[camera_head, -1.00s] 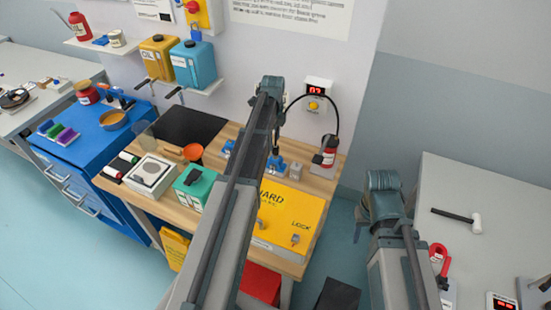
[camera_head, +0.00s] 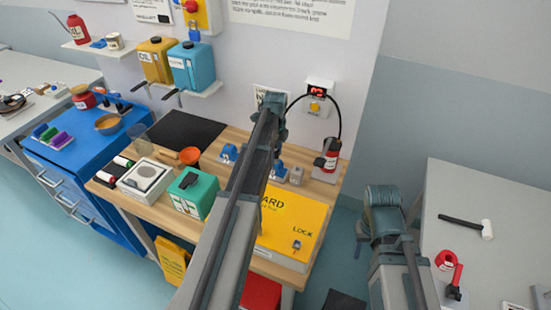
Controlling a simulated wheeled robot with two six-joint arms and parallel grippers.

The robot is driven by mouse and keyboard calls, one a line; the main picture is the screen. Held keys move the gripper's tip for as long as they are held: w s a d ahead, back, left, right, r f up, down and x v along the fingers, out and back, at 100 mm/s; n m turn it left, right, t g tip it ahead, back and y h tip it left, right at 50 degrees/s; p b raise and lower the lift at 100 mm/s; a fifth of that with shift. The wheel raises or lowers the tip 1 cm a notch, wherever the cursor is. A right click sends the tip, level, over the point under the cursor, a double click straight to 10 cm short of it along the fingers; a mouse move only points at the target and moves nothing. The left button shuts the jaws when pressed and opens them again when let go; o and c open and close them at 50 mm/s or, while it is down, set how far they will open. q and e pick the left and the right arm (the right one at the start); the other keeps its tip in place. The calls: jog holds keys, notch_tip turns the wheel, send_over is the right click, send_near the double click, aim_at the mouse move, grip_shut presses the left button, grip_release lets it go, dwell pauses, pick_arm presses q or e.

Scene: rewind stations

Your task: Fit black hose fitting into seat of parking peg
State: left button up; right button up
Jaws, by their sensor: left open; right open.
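A black hose (camera_head: 338,112) arches from a small wall unit with a red display (camera_head: 318,92) down to a red and black canister-shaped object (camera_head: 327,158) at the back right corner of the wooden bench. I cannot make out the hose fitting at its end. A small grey block (camera_head: 296,175) and blue pieces (camera_head: 277,170) stand on the bench left of the canister; I cannot tell which thing is the parking peg or its seat. My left arm crosses the bench and hides part of it. My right arm stands right of the bench. Neither gripper's fingers show.
The wooden bench (camera_head: 128,199) also carries a yellow guard box (camera_head: 290,225), a green box (camera_head: 193,190) and a white device (camera_head: 147,176). A blue cabinet (camera_head: 85,160) stands left. A grey table (camera_head: 470,190) with a hammer stands right, across a floor gap.

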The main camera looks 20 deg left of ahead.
aim_at(276, 151)
pick_arm(q)
jog(key=shift+c, duration=0.2)
grip_shut()
jog(key=shift+r, duration=0.2)
